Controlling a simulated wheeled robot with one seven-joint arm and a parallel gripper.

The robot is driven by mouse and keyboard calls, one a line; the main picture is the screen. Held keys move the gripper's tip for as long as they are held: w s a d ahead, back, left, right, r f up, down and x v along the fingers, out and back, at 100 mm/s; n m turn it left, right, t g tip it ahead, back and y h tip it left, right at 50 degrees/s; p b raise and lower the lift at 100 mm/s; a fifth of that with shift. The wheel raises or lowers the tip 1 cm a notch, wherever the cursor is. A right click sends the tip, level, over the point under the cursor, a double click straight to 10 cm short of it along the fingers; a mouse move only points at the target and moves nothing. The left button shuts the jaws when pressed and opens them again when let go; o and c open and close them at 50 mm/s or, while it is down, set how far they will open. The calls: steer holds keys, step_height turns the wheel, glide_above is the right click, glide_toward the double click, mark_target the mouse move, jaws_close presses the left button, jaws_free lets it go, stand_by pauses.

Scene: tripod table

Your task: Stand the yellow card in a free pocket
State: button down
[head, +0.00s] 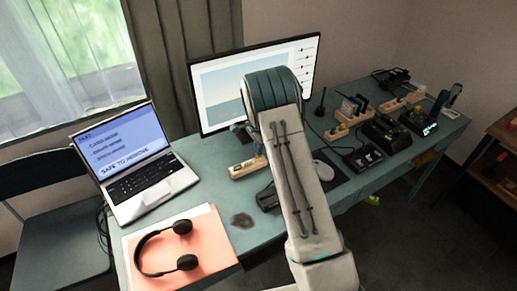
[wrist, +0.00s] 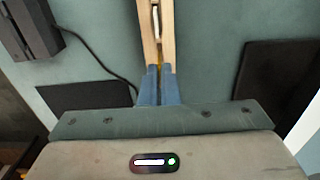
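My gripper (wrist: 159,78) points down with its two blue fingers close together. A thin sliver of yellow, the yellow card (wrist: 159,69), shows between the fingertips; most of it is hidden. A pale wooden block (wrist: 169,40) with a slot along it lies just beyond the fingertips, and a light strip shows in the slot. I cannot tell whether the card touches the block. In the head view a wooden block (head: 246,168) lies in front of the monitor, left of my arm, which hides much of the gripper.
A laptop (head: 130,165), headphones (head: 165,250) on an orange folder (head: 205,240) and a monitor (head: 225,85) are around the desk. More wooden blocks (head: 337,132), dark devices (head: 385,132) and a white mouse (head: 322,170) are on the right. A dark cable runs left of the fingers.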

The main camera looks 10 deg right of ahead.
steer(key=shift+f+b, duration=1.15)
steer(key=shift+f, duration=0.35)
steer(key=c, duration=1.6)
jaws_free()
steer(key=shift+r, duration=0.1)
step_height(320, 180, up, 14)
steer(key=b, duration=0.1)
steer(key=s+r+n+t, duration=0.1)
steer(key=s+r+n, duration=0.45)
steer(key=s, duration=0.75)
steer(key=s+r+n+t, duration=0.1)
steer(key=s+r+n, duration=0.45)
steer(key=s, duration=0.75)
steer(key=s+f+n+t, duration=0.1)
steer(key=s+n, duration=0.2)
steer(key=s, duration=0.8)
steer(key=shift+f, duration=0.3)
